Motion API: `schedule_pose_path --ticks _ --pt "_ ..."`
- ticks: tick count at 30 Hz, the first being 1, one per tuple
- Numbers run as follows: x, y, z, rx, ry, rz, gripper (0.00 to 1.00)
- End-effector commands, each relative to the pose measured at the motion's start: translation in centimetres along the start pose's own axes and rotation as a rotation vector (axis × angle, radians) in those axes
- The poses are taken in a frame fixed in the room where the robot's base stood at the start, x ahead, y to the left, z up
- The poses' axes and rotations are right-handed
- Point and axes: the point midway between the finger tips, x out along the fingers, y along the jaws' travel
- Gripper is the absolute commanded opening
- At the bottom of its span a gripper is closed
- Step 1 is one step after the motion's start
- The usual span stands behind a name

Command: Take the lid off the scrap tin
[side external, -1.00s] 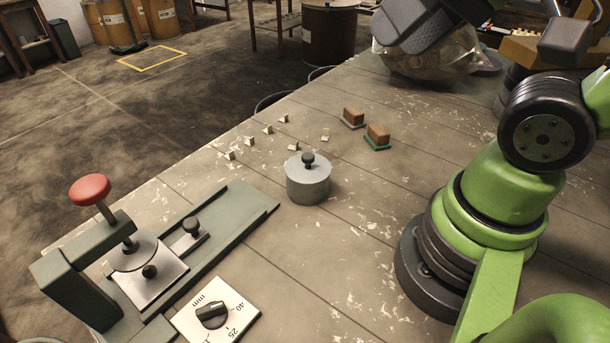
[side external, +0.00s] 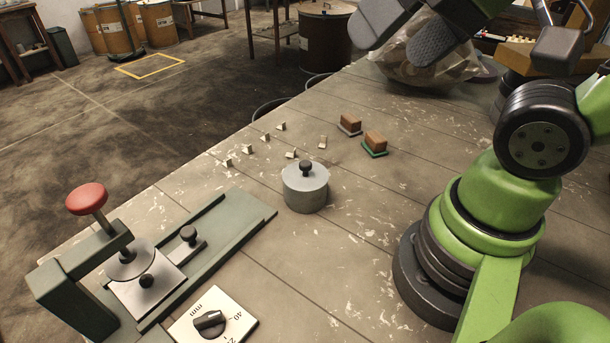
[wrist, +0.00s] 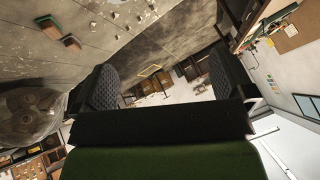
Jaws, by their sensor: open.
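The scrap tin (side external: 305,194) is a short grey cylinder standing upright on the bench. Its lid (side external: 318,172) sits on top, flat, with a black knob (side external: 306,168) in the middle. My gripper (side external: 402,32) is at the top of the side external view, well above and to the right of the tin. It is open and empty, its two dark padded fingers apart. In the wrist view my gripper (wrist: 160,85) points out across the room, and the tin does not show there.
Several small pale scraps (side external: 265,138) lie behind the tin. Two brown blocks (side external: 374,142) on bases stand to its right. A green press with a red knob (side external: 87,198) and a dial plate (side external: 212,318) are at front left. A clear bag (side external: 430,62) lies at the back.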

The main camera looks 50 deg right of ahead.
Motion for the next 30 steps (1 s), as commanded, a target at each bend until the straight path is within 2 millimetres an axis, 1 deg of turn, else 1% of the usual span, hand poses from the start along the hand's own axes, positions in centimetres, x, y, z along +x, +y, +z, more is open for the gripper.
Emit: schedule_pose_path --ticks 4,8,11,12,14,16,21,24,27,30 --pt "0.6 0.0 -0.7 -0.031 -0.029 0.022 1.0" --pt "2.6 0.2 -2.3 -0.124 -0.109 0.077 1.0" --pt "5.1 0.6 -3.7 -0.226 -0.196 0.121 1.0" --pt "6.2 0.8 -4.2 -0.269 -0.231 0.136 1.0" --pt "8.0 1.3 -4.7 -0.332 -0.288 0.154 1.0" --pt "10.2 1.9 -5.2 -0.408 -0.354 0.17 1.0" --pt "15.6 3.6 -5.3 -0.575 -0.511 0.183 1.0" --pt "17.9 4.6 -4.9 -0.647 -0.579 0.178 1.0" --pt "19.4 5.3 -4.5 -0.694 -0.622 0.172 1.0" --pt "20.3 5.7 -4.2 -0.717 -0.644 0.168 1.0"
